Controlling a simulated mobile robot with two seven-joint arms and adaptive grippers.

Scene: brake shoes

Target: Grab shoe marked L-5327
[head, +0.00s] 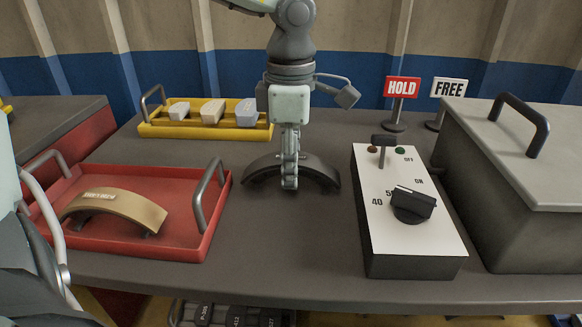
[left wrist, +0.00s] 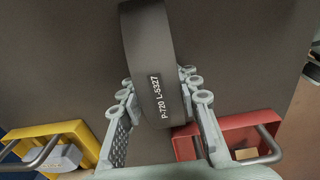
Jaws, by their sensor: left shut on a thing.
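A dark curved brake shoe (head: 262,170) is near the middle of the table, arched side up. In the left wrist view the shoe (left wrist: 148,45) bears the white print "P-720 L-5327". My left gripper (head: 290,180) points down over its middle and is shut on it, with one finger on each side of it in the left wrist view (left wrist: 158,112). The shoe appears to be at the table top; I cannot tell whether it touches it. My right gripper is not in view.
A red tray (head: 188,248) at left holds a tan brake shoe (head: 115,208). A yellow tray (head: 190,133) behind holds several blocks. A control box (head: 410,255) with a knob stands right of the shoe, beside a large grey lidded box (head: 520,235). HOLD (head: 402,88) and FREE (head: 449,89) signs stand behind.

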